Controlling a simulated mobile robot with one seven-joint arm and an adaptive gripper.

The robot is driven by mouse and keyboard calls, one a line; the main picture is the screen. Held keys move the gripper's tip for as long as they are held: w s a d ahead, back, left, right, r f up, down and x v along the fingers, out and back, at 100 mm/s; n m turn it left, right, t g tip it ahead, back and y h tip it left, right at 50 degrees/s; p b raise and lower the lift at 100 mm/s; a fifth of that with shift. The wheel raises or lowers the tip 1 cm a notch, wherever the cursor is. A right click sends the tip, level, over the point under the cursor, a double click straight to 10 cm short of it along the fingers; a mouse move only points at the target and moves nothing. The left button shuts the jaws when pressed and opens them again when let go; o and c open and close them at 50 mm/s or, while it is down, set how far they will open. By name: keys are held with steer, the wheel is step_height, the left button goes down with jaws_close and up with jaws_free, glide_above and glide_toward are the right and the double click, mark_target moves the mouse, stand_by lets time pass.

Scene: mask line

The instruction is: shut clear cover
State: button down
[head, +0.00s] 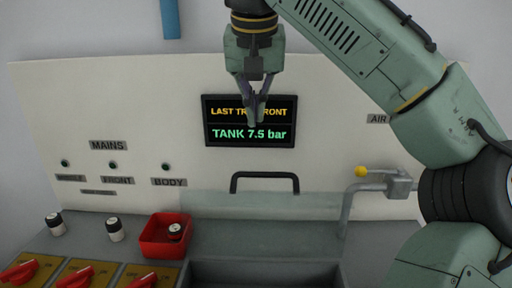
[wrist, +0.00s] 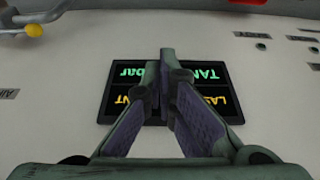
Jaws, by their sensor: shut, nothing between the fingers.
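The clear cover (head: 215,205) is a see-through panel standing raised along the back of a grey basin (head: 262,272) in the head view. A black bar handle (head: 265,176) shows at its top edge. My gripper (head: 254,122) is above the handle, in front of the display, with its fingers pointing down in the head view. In the wrist view my gripper (wrist: 166,55) has its fingertips together, with nothing between them. It is apart from the cover and handle. The cover is not clearly visible in the wrist view.
A display (head: 249,141) reads "TANK 7.5 bar". A pipe with a yellow knob (head: 361,172) stands right of the cover. A red tray (head: 152,242) holding a black-and-white piece, two similar pieces and red switches (head: 74,277) are at left.

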step_height(320, 180, down, 9)
steer(key=s+p, duration=0.1)
steer(key=p, duration=0.1)
steer(key=shift+r, duration=0.15)
stand_by(0.7)
